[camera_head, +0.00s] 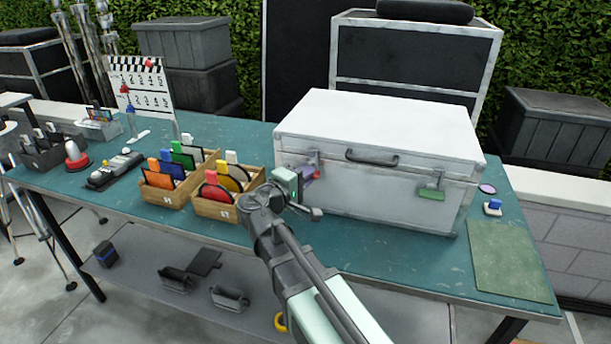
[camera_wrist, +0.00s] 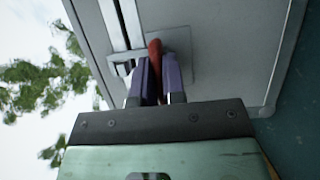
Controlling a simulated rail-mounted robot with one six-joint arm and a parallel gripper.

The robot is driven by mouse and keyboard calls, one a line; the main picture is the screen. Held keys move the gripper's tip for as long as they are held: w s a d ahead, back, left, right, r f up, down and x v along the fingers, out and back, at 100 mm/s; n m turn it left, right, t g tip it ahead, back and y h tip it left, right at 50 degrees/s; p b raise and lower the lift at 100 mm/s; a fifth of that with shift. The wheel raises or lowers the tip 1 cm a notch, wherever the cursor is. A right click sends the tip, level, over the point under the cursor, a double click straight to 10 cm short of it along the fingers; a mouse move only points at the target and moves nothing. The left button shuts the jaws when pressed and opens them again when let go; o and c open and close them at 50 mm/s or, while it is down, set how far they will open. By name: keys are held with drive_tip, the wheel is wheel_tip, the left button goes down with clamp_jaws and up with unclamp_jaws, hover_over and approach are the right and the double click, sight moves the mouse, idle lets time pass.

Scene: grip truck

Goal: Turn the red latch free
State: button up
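The silver-white case (camera_head: 380,190) stands closed on the teal table. The red latch (camera_wrist: 155,50) is on the case's front at the left, over a metal plate with a strap-like bar beside it. My gripper (camera_wrist: 159,78) has its two purple fingers on either side of the red latch, with almost no gap. It looks shut on the latch. In the head view my gripper (camera_head: 311,175) is at the case's front left, and it mostly hides the latch. A green latch (camera_head: 431,193) hangs on the front right, with a dark handle (camera_head: 371,157) between.
Wooden boxes of coloured cards (camera_head: 215,206) stand close left of my arm. A clapperboard (camera_head: 140,83) and a red-domed item (camera_head: 76,154) are farther left. A green mat (camera_head: 510,260) and a small blue-topped item (camera_head: 493,207) lie right of the case.

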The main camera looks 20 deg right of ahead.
drive_tip(key=shift+m+p, duration=0.3)
clamp_jaws()
drive_tip(key=m+p, duration=0.1)
drive_tip(key=m+y+p, duration=0.1)
drive_tip(key=m, duration=0.1)
drive_tip(key=shift+r+y, duration=0.2)
drive_tip(key=shift+y, duration=0.1)
drive_tip(key=m+y+p, duration=0.1)
drive_tip(key=m+p, duration=0.1)
drive_tip(key=m, duration=0.1)
drive_tip(key=shift+s+y, duration=0.15)
drive_tip(key=shift+y, duration=0.25)
drive_tip(key=m+y+p, duration=0.1)
drive_tip(key=m+y, duration=0.1)
drive_tip(key=m, duration=0.1)
drive_tip(key=shift+d+m+p, duration=0.1)
drive_tip(key=shift+m+p, duration=0.3)
drive_tip(key=shift+f+m+t+y, duration=0.1)
drive_tip(key=shift+m+t+y, duration=0.6)
drive_tip(key=shift+m+y, duration=0.6)
drive_tip(key=shift+m, duration=0.3)
drive_tip(key=shift+p, duration=0.3)
drive_tip(key=o, duration=0.6)
unclamp_jaws()
